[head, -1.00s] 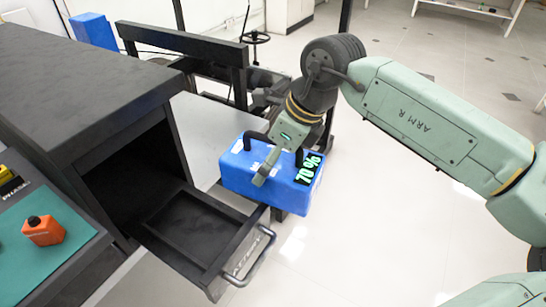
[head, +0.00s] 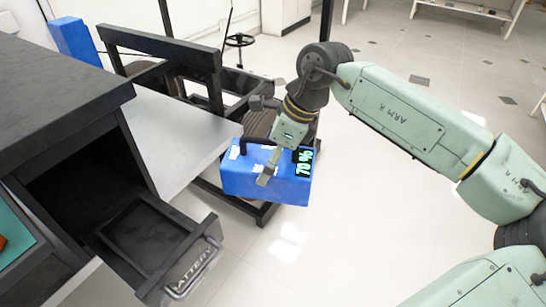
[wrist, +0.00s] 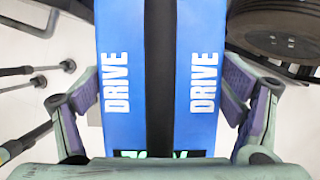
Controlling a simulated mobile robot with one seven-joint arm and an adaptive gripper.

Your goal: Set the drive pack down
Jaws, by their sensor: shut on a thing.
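The drive pack (head: 250,185) is a blue box with a black carry handle and a green "70%" display. It hangs roughly level in my gripper (head: 272,165), above the floor and beside the corner of the grey top. In the wrist view the pack (wrist: 118,125) shows "DRIVE" twice, either side of a black strip. My gripper's fingers (wrist: 160,98) are closed on its two sides. The black chassis rig (head: 160,45) stands behind the pack, with a wheel (wrist: 285,25) close by in the wrist view. The pack hides part of the rig.
The grey top (head: 165,135) reaches almost to the pack. An open black drawer (head: 150,245), its front marked "BATTERY", juts from the dark cabinet (head: 55,75) at left. Another blue box (head: 78,40) stands at the back left. Pale floor (head: 370,200) is clear at right.

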